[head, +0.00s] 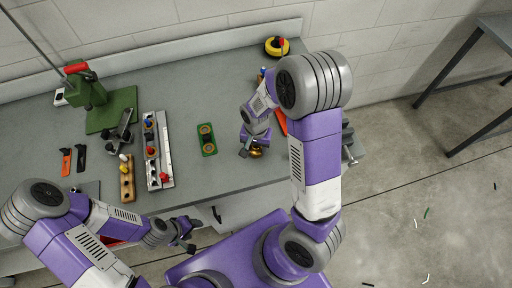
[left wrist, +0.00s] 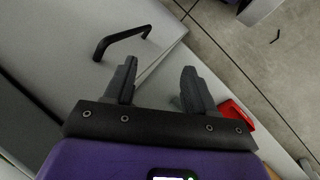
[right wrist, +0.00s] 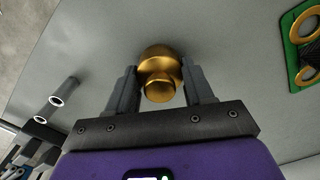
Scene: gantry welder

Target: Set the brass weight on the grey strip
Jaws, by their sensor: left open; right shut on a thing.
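The brass weight (head: 257,153) is in my right gripper (head: 254,146) over the right part of the bench. In the right wrist view the rounded, knobbed brass weight (right wrist: 160,63) sits between the two fingers of my right gripper (right wrist: 159,84), which is shut on it. I cannot tell whether it touches the bench top. A long light-grey strip-like rack (head: 160,158) with several coloured knobs lies left of centre; I cannot tell whether it is the grey strip. My left gripper (head: 188,236) is open and empty near the front edge; its spread fingers show in the left wrist view (left wrist: 158,88).
A green plate with two brass rings (head: 207,139) lies between the rack and my right gripper. A green press (head: 92,93), wooden block (head: 127,178) and yellow roll (head: 277,46) stand on the bench. A black drawer handle (left wrist: 121,37) is near my left gripper. The centre back is clear.

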